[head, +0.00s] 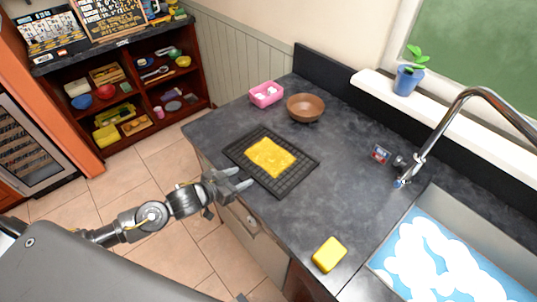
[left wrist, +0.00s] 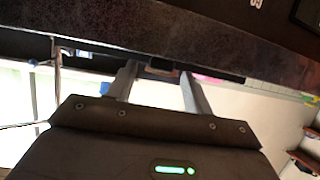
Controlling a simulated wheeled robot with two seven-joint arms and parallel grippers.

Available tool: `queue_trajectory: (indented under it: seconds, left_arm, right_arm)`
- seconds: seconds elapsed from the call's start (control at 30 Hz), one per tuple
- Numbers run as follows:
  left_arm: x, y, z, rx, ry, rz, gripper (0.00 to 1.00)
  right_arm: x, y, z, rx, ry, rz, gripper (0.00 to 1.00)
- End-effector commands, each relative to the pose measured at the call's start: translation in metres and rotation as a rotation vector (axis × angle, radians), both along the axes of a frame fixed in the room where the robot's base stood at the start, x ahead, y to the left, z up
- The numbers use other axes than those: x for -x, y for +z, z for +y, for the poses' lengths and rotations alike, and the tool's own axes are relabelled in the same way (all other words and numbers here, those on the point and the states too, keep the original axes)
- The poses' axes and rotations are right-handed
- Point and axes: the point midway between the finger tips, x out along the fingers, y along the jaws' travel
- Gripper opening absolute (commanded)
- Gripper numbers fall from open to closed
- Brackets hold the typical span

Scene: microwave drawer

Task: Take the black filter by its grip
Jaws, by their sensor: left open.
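The black filter (head: 293,181) is a flat, dark, gridded rectangle lying on the grey counter, with a crumpled yellow piece (head: 270,157) on top. My left gripper (head: 246,178) is open at the counter's front edge, its fingers pointing towards the filter's near left corner. In the left wrist view, which is upside down, the open fingers (left wrist: 158,69) reach to a dark edge-on strip, likely the filter (left wrist: 215,74). A small dark tab shows between the fingertips; I cannot tell whether it is the grip. My right gripper is not in view.
A pink box (head: 266,94) and a brown bowl (head: 306,108) stand behind the filter. A yellow sponge (head: 329,254) lies near the front edge. The tap (head: 432,140) and sink (head: 455,215) are at right. A drawer handle (head: 251,226) sits below the counter edge.

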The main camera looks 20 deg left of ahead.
Motion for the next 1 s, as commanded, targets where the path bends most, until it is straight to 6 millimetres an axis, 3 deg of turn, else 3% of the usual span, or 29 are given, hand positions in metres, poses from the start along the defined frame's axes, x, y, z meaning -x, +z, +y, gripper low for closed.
queue_trajectory:
  seconds: [0.37,0.73,1.0]
  left_arm:
    - [-0.0088,-0.0052,-0.0047,0.0,-0.001,0.0,0.5]
    - [-0.0085,-0.005,-0.0045,0.0,-0.001,0.0,0.01]
    - [-0.0087,-0.0043,-0.0045,0.001,-0.001,-0.001,0.0]
  right_arm:
    - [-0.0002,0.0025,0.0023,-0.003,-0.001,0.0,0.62]
    - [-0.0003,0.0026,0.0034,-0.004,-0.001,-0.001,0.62]
    - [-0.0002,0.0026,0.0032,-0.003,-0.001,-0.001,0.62]
